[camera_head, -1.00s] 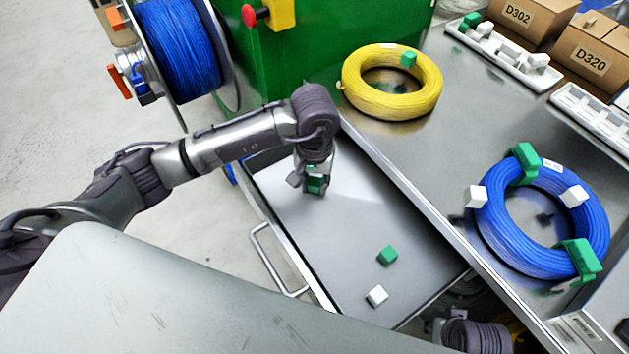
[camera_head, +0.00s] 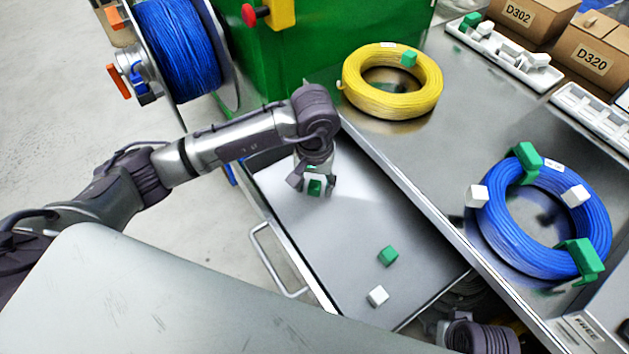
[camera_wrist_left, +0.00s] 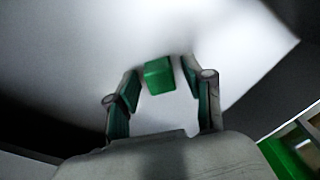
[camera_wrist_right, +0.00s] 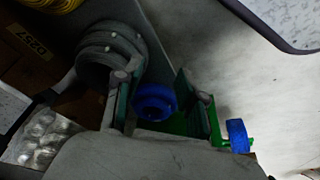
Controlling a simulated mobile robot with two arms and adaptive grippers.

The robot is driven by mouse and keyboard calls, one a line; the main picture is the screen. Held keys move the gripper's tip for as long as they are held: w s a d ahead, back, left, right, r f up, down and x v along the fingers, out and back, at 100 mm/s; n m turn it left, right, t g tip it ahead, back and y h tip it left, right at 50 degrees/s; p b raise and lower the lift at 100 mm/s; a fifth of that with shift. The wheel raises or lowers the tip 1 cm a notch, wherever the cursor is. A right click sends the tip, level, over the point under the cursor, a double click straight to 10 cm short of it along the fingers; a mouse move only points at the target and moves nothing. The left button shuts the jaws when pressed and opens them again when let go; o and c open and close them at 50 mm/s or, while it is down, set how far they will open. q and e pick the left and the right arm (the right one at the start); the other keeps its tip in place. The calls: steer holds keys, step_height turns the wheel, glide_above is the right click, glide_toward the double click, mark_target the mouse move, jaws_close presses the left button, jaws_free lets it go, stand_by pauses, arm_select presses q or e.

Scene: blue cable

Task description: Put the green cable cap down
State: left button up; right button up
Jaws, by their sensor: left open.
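A green cable cap (camera_head: 315,187) is at my left gripper (camera_head: 316,184), over the upper part of the metal tray (camera_head: 345,225). The left wrist view shows the cap (camera_wrist_left: 159,75) between the open left fingers (camera_wrist_left: 160,92), with gaps on both sides. It appears to sit on the tray surface. My right gripper (camera_wrist_right: 163,105) shows only in its wrist view, its fingers apart with no cap between them.
Another green cap (camera_head: 388,256) and a white cap (camera_head: 377,296) lie lower on the tray. The table holds a yellow cable coil (camera_head: 365,97) and a blue cable coil (camera_head: 490,226) with green and white pieces. The tray's middle is clear.

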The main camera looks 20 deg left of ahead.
mark_target(314, 184)
arm_select(q)
steer(key=shift+r, duration=0.15)
steer(key=shift+r+p, duration=0.65)
steer(key=shift+p, duration=0.35)
step_height(314, 184, up, 12)
steer(key=shift+f+p, duration=0.2)
steer(key=shift+p, duration=0.15)
arm_select(e)
step_height(314, 184, down, 9)
steer(key=shift+s, duration=0.25)
steer(key=shift+a+f, duration=0.1)
